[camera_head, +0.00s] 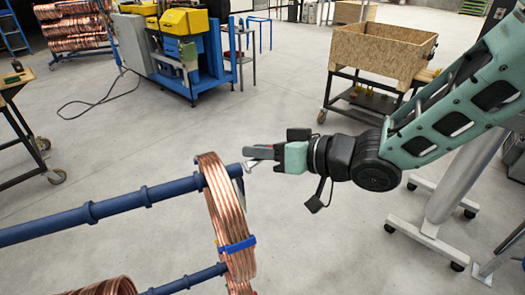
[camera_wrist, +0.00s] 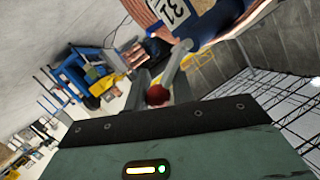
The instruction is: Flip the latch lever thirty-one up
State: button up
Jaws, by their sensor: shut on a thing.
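The blue pole (camera_head: 150,195) runs in from the left, and a copper tube coil (camera_head: 222,190) hangs near its end. In the wrist view a label reading 31 (camera_wrist: 173,11) sits beside the blue pole end (camera_wrist: 215,28). The grey latch lever (camera_wrist: 177,62) extends from that pole end toward my gripper. A round red part (camera_wrist: 157,95) shows between my fingers. My gripper (camera_head: 256,151) is level at the pole's tip, in front of the coil's right side, shut on the lever. The fingers partly hide the lever, and its exact tilt is unclear.
A lower blue pole (camera_head: 190,281) and another coil (camera_head: 105,287) lie below. A wooden crate on a wheeled cart (camera_head: 380,50) stands behind my arm. A blue and yellow machine (camera_head: 190,50) stands at the back. The floor between is open.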

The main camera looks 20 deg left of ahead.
jog(key=n+t+h+b, duration=0.1)
jog(key=h+b, duration=0.1)
jog(key=b, duration=0.2)
jog(key=s+a+n+t+h+b, duration=0.1)
jog(key=n+h+b, duration=0.1)
jog(key=b, duration=0.3)
jog(key=s+a+r+n+t+h+b, duration=0.1)
jog(key=n+h+b, duration=0.1)
jog(key=b, duration=0.2)
jog(key=shift+t, duration=0.4)
jog(key=b, duration=0.2)
jog(key=n+t+h+b, duration=0.1)
jog(key=b, duration=0.1)
jog(key=shift+s+a+r+b, duration=0.15)
jog(key=shift+r+b, duration=0.15)
jog(key=shift+b, duration=0.05)
grip_shut()
jog(key=shift+r+n+h+b, duration=0.1)
jog(key=shift+n+h+b, duration=0.2)
jog(key=shift+h+b, duration=0.15)
grip_release()
jog(key=shift+r, duration=0.1)
jog(key=o, duration=0.9)
jog(key=shift+s+a, duration=0.15)
jog(key=shift+s, duration=0.1)
